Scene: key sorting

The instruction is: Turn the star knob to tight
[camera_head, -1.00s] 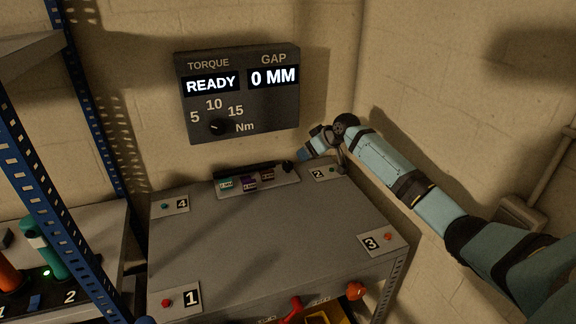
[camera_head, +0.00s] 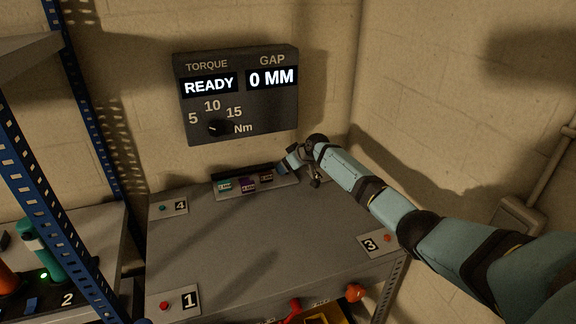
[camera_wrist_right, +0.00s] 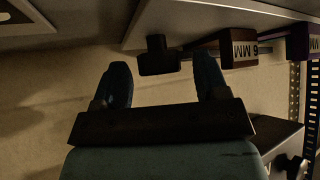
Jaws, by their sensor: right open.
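A dark knob (camera_wrist_right: 158,50), which I take for the star knob, is at the end of the block rack in the right wrist view. Its lobes and any tight mark cannot be made out. My right gripper (camera_wrist_right: 161,68) is open, with a finger to either side of the knob's outline and nothing held. In the head view my right gripper (camera_head: 284,166) is at the right end of the rack (camera_head: 227,194) and hides the knob. My left gripper is not in view.
The rack holds small labelled blocks: teal (camera_head: 224,186), purple (camera_head: 248,185) and brown (camera_head: 266,178). A wall panel (camera_head: 270,114) reads READY and 0 MM and has a black dial (camera_head: 213,128). The grey bench top (camera_head: 250,240) is mostly clear. A blue shelf post (camera_head: 40,190) stands at left.

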